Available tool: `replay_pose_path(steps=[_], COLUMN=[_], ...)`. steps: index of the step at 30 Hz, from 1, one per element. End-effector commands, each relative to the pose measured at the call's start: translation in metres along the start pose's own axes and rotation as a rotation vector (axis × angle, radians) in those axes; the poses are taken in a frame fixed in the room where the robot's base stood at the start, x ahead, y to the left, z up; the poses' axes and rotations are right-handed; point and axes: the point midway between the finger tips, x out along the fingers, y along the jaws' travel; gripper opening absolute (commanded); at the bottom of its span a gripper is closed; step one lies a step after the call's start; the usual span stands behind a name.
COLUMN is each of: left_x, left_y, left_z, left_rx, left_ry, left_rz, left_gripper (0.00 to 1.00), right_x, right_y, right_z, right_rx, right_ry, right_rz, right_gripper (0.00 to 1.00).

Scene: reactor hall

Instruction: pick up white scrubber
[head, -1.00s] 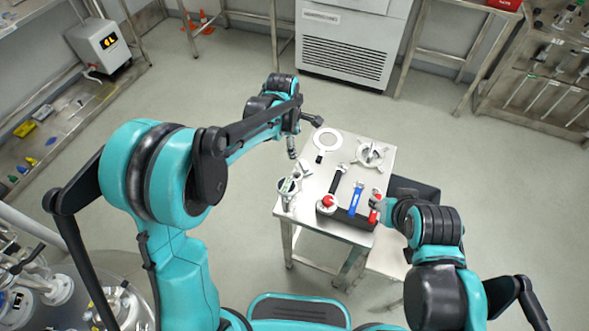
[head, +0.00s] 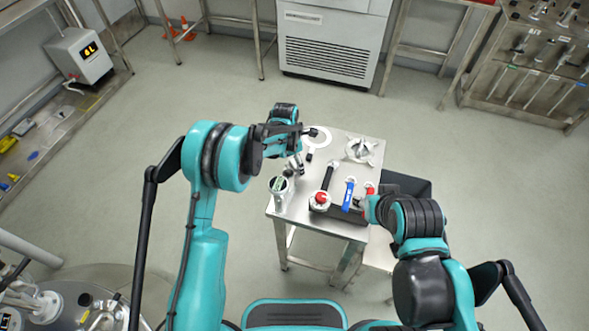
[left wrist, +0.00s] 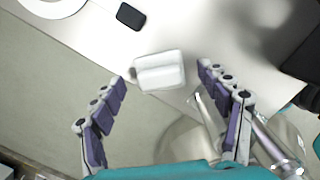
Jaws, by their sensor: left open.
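The white scrubber (left wrist: 162,66), a small pale block, lies near the edge of the steel table (head: 300,205) in the left wrist view. In the head view it is mostly hidden by my left gripper (head: 296,164). In the left wrist view my left gripper (left wrist: 160,82) is open, one finger on each side of the scrubber. No finger visibly touches it; the height gap is unclear. My right gripper (head: 366,204) is at the table's right edge beside a red-handled item (head: 369,189); its fingers are too hidden to judge.
A white ring (head: 319,137), a metal handwheel-like part (head: 360,150), a blue-handled tool (head: 348,195) and a red-knobbed part (head: 320,198) are also on the table. Floor left of the table is clear.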

Motion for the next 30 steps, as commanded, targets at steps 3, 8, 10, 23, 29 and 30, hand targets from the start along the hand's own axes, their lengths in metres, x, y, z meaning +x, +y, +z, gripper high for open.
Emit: replay_pose_path(steps=[3,8,10,23,29,30], left_x=[0.011,0.009,0.009,0.009,-0.013,-0.021], left_y=[0.0,0.0,0.0,0.0,0.0,0.0], left_z=[0.0,0.0,0.0,0.0,0.003,0.004], left_rx=[0.0,0.0,0.0,0.0,0.0,0.0], left_ry=[0.0,0.0,0.0,0.0,0.0,0.0], left_rz=[0.0,0.0,0.0,0.0,0.0,0.0], left_gripper=[0.76,0.76,0.63,0.23,0.22,0.22], right_x=[0.003,0.002,0.002,0.002,-0.004,-0.007], right_y=[0.0,0.0,0.0,0.0,0.0,0.0], right_z=[0.002,0.002,0.002,0.002,-0.003,-0.005], right_rx=[0.0,0.0,0.0,0.0,0.0,0.0], right_ry=[0.0,0.0,0.0,0.0,0.0,0.0], right_rz=[0.0,0.0,0.0,0.0,0.0,0.0], right_gripper=[0.4,0.4,0.4,0.4,0.4,0.4])
